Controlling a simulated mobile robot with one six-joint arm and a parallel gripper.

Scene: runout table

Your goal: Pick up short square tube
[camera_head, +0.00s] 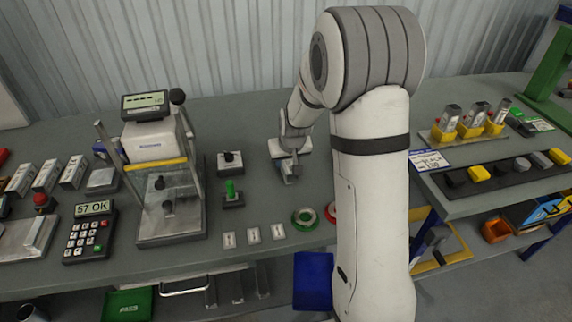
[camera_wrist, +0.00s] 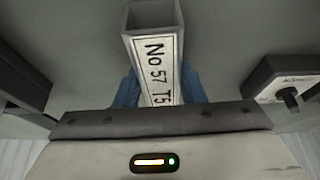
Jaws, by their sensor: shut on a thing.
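The short square tube (camera_wrist: 152,17) is in the wrist view, with its open square end at the top. It is grey, and a white label on its side reads "No 57 T5". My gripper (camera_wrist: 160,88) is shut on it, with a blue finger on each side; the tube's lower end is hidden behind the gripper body. In the head view my gripper (camera_head: 289,168) is low over the grey table, right of the switch boxes. The tube is too small to make out clearly there. I cannot tell whether it touches the table.
A test stand (camera_head: 170,190) and a keypad reading "57 OK" (camera_head: 90,232) are on the left. A box with a black knob (camera_head: 230,161) is close left of my gripper; green tape (camera_head: 304,218) lies in front. A side bench (camera_head: 480,140) with yellow holders is right.

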